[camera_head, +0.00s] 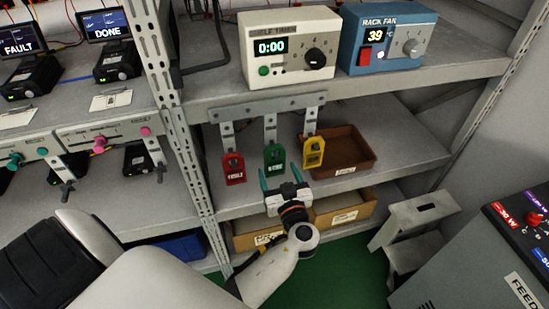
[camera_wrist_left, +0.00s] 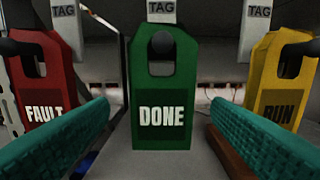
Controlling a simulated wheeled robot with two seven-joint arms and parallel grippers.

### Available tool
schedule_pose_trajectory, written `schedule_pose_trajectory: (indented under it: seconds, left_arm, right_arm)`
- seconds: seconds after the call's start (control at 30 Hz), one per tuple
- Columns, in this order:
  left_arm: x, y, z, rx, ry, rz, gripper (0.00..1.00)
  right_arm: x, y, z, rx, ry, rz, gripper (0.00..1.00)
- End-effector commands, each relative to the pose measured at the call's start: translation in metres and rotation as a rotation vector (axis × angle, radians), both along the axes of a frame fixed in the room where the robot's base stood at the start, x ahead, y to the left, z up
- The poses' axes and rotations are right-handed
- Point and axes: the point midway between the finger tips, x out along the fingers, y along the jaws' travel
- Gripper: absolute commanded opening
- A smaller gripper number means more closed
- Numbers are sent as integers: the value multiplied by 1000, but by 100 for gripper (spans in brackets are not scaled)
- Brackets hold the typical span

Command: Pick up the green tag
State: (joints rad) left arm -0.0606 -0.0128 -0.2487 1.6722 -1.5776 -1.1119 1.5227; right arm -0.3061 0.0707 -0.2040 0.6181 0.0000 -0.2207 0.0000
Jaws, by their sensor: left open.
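The green tag (camera_head: 274,158) hangs on the middle hook under the grey rail (camera_head: 268,107), between the red tag (camera_head: 233,168) and the yellow tag (camera_head: 313,152). In the left wrist view the green tag (camera_wrist_left: 161,92) reads DONE and a dark peg passes through its hole. My left gripper (camera_head: 284,180) is open with teal fingers, just below and in front of the green tag. In the wrist view its fingers lie on either side of the tag, apart from it. My right gripper is not in view.
The red FAULT tag (camera_wrist_left: 42,90) and yellow RUN tag (camera_wrist_left: 281,85) hang close on either side. A brown tray (camera_head: 350,158) sits on the shelf at right. Cardboard bins (camera_head: 343,213) stand below. A rack post (camera_head: 180,130) rises at left.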

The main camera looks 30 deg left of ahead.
Motion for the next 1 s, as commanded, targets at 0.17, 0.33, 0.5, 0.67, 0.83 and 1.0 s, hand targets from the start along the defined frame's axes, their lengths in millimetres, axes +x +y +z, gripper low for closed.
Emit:
schedule_pose_trajectory:
  seconds: [0.17, 0.33, 0.5, 0.67, 0.83, 1.0]
  left_arm:
    - [8, 10, 2, 2, 2, 0, 73]
    - [24, 27, 9, 3, 3, 0, 73]
    - [38, 44, 5, 3, 3, 0, 73]
    - [41, 48, 3, 1, 2, 0, 73]
    - [40, 47, 2, 1, 2, 0, 68]
    - [40, 47, 2, 0, 4, 0, 40]
  right_arm:
    - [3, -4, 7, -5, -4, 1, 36]
    - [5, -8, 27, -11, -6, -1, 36]
    - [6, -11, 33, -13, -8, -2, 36]
    - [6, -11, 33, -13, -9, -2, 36]
    - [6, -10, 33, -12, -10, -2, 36]
    - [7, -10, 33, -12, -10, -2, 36]
